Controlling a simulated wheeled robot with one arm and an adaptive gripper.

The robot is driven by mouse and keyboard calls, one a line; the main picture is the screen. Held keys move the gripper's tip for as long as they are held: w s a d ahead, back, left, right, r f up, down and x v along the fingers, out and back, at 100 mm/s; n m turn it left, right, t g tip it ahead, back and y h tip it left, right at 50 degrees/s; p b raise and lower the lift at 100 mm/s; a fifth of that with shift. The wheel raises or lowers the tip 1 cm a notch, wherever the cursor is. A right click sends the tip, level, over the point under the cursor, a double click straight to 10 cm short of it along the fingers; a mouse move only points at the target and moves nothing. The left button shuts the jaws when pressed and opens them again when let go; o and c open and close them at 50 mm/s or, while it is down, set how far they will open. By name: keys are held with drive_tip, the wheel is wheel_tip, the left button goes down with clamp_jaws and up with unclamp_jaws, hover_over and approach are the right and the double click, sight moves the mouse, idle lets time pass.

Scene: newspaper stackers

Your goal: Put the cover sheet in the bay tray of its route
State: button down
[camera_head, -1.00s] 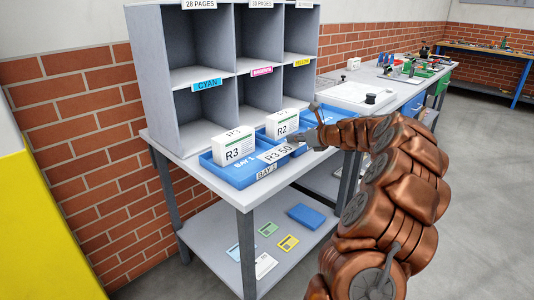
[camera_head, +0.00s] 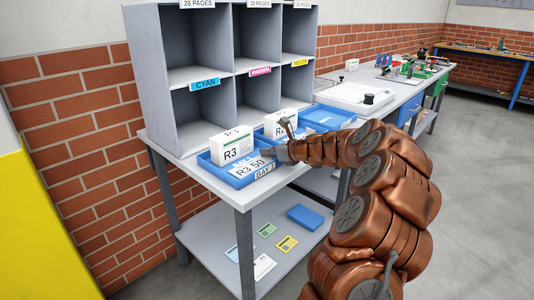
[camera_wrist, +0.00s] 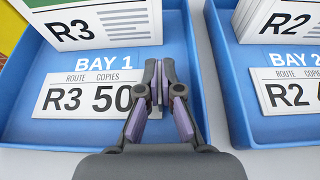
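The white cover sheet (camera_wrist: 85,94), printed R3 and 50, is inside the blue Bay 1 tray (camera_wrist: 20,110), in front of its R3 stack (camera_wrist: 95,25). My gripper (camera_wrist: 160,75) is shut with its fingertips at the sheet's right edge. I cannot tell whether the sheet touches the tray floor. In the head view, the sheet (camera_head: 250,169) lies low in the tray, and my gripper (camera_head: 276,156) comes in from the right, partly hidden by my arm.
The Bay 2 tray (camera_wrist: 228,100) stands close on the right with an R2 stack (camera_wrist: 285,22) and an R2 sheet (camera_wrist: 290,90). A grey pigeonhole rack (camera_head: 180,100) rises behind the trays. A lower shelf (camera_head: 215,238) holds several cards and a blue item.

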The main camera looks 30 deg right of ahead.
drive_tip(key=c, duration=1.3)
unclamp_jaws()
drive_tip(key=shift+r, duration=0.1)
drive_tip(key=v, duration=1.2)
